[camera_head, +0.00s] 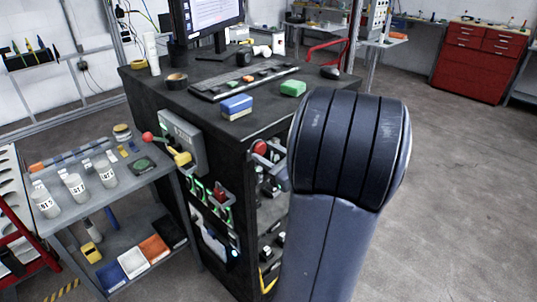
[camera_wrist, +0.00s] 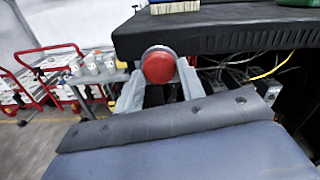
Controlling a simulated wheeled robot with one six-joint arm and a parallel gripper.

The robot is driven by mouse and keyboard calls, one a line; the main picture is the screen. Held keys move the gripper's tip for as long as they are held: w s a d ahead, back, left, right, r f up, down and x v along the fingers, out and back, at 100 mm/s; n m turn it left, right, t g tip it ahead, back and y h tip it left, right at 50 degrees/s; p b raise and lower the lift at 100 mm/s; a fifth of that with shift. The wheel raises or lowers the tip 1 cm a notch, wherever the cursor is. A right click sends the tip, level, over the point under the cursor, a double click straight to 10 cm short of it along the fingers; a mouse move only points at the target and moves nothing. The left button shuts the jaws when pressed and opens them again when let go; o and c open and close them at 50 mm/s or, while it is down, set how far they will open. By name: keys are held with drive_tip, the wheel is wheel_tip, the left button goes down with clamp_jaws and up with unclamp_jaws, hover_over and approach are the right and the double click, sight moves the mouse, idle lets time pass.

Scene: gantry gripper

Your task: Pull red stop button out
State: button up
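The red stop button (camera_wrist: 158,65) is a round red cap with a pale collar, below the black tabletop edge in the wrist view. The two grey fingers of my gripper (camera_wrist: 160,72) are open, one on each side of the button. A narrow gap seems to show on each side, but I cannot tell whether a fingertip touches it. In the head view, a red cap that looks like this button (camera_head: 260,147) shows at the black cabinet's right front corner. My dark arm hides most of the gripper there.
The black cabinet (camera_head: 160,93) carries a monitor (camera_head: 212,15), keyboard and blocks. A grey switch box (camera_head: 185,138) with a yellow handle is on its left face. A side table (camera_head: 150,172) with bottles stands left. The floor (camera_head: 455,170) at right is clear.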

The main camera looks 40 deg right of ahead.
clamp_jaws()
drive_tip(key=shift+s, duration=0.5)
drive_tip(key=o, duration=0.5)
unclamp_jaws()
drive_tip(key=s+b, duration=0.1)
drive_tip(key=s, duration=1)
drive_tip(key=shift+d+b, duration=0.3)
drive_tip(key=shift+d, duration=0.15)
drive_tip(key=shift+w, duration=0.1)
drive_tip(key=shift+w+a+p, duration=0.2)
drive_tip(key=shift+w+p, duration=0.15)
drive_tip(key=shift+w, duration=2.45)
drive_tip(key=shift+w+a+p, duration=0.2)
drive_tip(key=shift+w+p, duration=0.15)
drive_tip(key=shift+w, duration=2.45)
